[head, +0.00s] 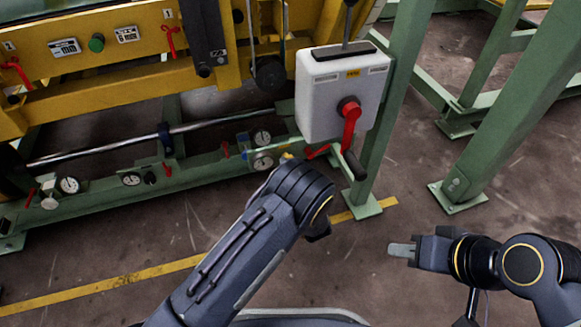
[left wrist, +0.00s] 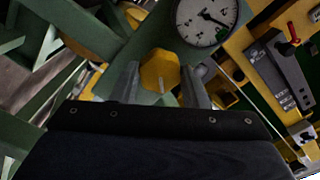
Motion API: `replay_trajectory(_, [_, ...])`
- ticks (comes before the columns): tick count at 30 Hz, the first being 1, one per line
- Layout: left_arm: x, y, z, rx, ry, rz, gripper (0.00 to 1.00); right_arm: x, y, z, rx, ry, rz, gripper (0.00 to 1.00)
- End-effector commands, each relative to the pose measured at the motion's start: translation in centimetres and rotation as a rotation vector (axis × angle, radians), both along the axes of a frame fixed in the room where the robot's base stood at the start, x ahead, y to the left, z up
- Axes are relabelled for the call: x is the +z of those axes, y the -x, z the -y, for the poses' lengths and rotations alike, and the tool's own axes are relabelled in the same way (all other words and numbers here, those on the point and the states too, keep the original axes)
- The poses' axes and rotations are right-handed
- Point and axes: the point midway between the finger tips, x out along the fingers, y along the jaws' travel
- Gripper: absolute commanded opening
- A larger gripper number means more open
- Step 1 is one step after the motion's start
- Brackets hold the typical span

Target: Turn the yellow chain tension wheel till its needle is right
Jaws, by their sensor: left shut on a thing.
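The yellow wheel (left wrist: 160,74) shows in the left wrist view as a many-sided knob just below a round white dial (left wrist: 207,20). The dial has a dark needle pointing toward its lower right; its markings are too small to read. My left gripper (left wrist: 161,90) has one finger on each side of the wheel and is shut on it. In the head view my left wrist hides these fingers, and only a bit of yellow shows past it. My right gripper (head: 401,250) is away from the machine over the floor, with nothing seen in it; its finger gap does not show.
Several gauges, including one with a white face (head: 69,185), line the low green rail. A white switch box (head: 343,90) with a red-and-black crank (head: 350,138) hangs above my left wrist, close to it. Green legs (head: 510,110) stand at the right. The floor around my right gripper is clear.

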Motion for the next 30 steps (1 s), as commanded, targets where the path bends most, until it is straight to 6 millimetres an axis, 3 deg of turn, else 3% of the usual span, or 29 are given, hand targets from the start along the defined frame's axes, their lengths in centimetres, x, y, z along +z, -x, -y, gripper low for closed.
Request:
replay_trajectory(12, [-0.28, 0.20, 0.01, 0.000, -0.164, -0.061, 0.18, 0.29, 0.00, 0.00, 0.000, 0.000, 0.000, 0.33])
replay_trajectory(28, [-0.32, 0.21, 0.00, 0.000, -0.182, -0.067, 0.18, 0.30, 0.00, 0.00, 0.000, 0.000, 0.000, 0.33])
replay_trajectory(29, [-0.32, 0.21, 0.00, 0.000, -0.182, -0.067, 0.44, 0.30, 0.01, 0.00, 0.000, 0.000, 0.000, 0.33])
replay_trajectory(30, [-0.30, 0.20, 0.01, 0.000, -0.182, -0.067, 0.50, 0.30, 0.01, 0.00, 0.000, 0.000, 0.000, 0.33])
